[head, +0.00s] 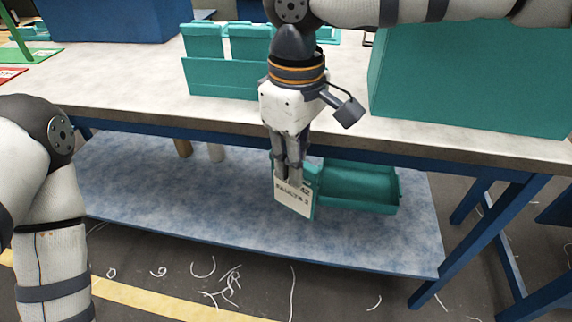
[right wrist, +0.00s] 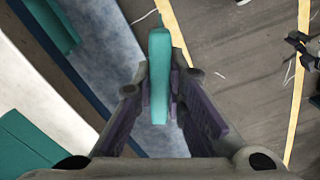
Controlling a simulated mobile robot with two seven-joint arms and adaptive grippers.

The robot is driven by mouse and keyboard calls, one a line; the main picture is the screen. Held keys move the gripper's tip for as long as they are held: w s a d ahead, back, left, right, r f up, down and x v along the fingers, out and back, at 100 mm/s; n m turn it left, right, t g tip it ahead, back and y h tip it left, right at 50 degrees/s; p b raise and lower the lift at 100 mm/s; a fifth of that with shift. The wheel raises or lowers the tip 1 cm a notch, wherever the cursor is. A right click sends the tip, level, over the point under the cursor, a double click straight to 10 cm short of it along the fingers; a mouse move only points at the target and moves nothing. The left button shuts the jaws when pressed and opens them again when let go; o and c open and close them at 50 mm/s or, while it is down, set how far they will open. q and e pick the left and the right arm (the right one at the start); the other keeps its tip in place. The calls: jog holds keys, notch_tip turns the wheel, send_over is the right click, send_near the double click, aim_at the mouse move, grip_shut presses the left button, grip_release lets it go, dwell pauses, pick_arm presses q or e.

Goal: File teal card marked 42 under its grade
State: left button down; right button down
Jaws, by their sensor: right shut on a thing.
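The teal card (head: 293,199) has a white face with dark print, including what looks like "42". The card hangs upright in front of the workbench edge. My right gripper (head: 288,178) points down and is shut on its upper edge. In the right wrist view the teal card (right wrist: 159,75) shows edge-on between the fingers of my right gripper (right wrist: 160,95). A teal rack with upright panels (head: 222,78) stands on the bench top behind the gripper; any grade labels on it cannot be read. My left arm shows at the left; its gripper is out of view.
A teal open tray (head: 358,187) lies on the blue lower shelf (head: 170,205), behind and right of the card. A large teal box (head: 475,75) stands on the bench (head: 140,85) at right. Green (head: 30,55) and red (head: 10,76) pieces lie far left. White scraps litter the floor.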

jog(key=s+d+r+m, duration=0.3)
jog(key=d+r+m, duration=0.2)
jog(key=r, duration=0.1)
jog(key=w+a+m, duration=0.5)
jog(key=w+a, duration=0.1)
jog(key=a, duration=0.3)
jog(key=shift+w+a, duration=0.2)
jog(key=shift+a, duration=0.05)
